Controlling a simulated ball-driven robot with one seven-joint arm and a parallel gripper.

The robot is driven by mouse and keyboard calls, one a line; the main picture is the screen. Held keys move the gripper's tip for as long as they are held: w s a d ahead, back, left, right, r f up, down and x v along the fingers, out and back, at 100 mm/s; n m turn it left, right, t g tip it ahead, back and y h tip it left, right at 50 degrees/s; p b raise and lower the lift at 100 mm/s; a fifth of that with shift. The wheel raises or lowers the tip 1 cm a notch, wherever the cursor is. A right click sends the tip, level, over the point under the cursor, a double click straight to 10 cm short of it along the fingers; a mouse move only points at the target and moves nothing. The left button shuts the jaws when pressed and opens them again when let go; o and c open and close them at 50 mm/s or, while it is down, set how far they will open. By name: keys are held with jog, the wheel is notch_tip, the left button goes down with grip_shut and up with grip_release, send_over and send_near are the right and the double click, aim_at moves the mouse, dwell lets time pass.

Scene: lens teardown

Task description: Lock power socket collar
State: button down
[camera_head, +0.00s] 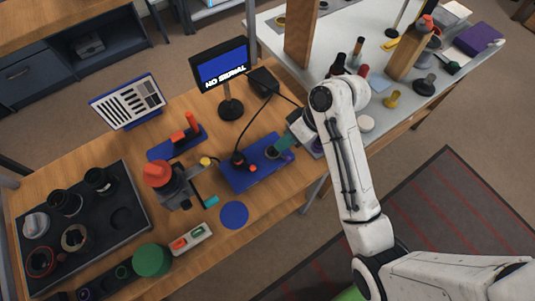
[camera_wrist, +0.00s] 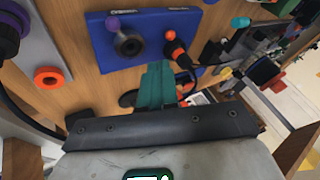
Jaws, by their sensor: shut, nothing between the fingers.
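A blue board (camera_head: 243,180) lies on the wooden bench; it also shows in the wrist view (camera_wrist: 100,48). On it is a dark round socket-like part (camera_wrist: 129,45) with a purple knob (camera_wrist: 113,24) at its edge. Beside it stands a black connector with an orange end (camera_wrist: 177,50); in the head view a black plug (camera_head: 238,158) with a cable stands on the board. Which part is the locking collar I cannot tell for sure. My gripper (camera_head: 283,145) is shut and empty at the board's right end. Its teal fingers (camera_wrist: 157,68) point toward the board, beside the round part.
A small screen (camera_head: 222,65) reading "NO SIGNAL" stands behind the board, with a black cable looping nearby. A grey table (camera_head: 290,55) with tools stands behind my arm.

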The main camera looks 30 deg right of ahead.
jog(key=p+x, duration=0.1)
jog(key=x, duration=0.9)
